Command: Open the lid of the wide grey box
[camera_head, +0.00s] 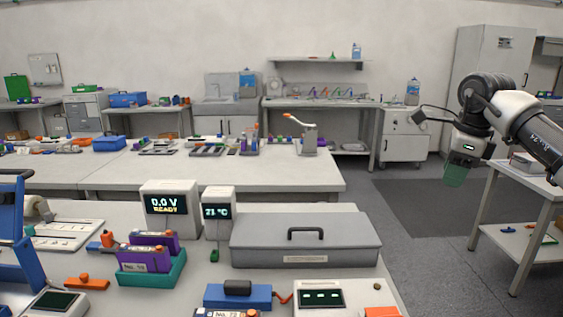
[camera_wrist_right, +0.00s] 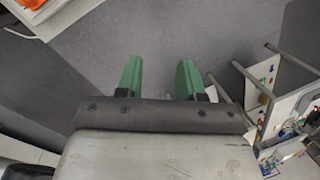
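The wide grey box (camera_head: 270,254) sits on the near bench, right of centre, with its lid (camera_head: 348,238) shut. A dark arched handle (camera_head: 306,233) stands on top of the lid. My right gripper (camera_head: 455,174) is in the air to the right of the box and well apart from it, above the floor beyond the bench. In the right wrist view its two green fingers (camera_wrist_right: 160,78) are spread, with only floor between them. My left gripper is not in view.
A 0.0 V display unit (camera_head: 170,208) and a 21 °C unit (camera_head: 218,211) stand left of the box. A blue device (camera_head: 240,297) and a meter (camera_head: 320,297) are in front of it. A side table (camera_head: 520,190) stands at right. The floor (camera_head: 420,205) between is clear.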

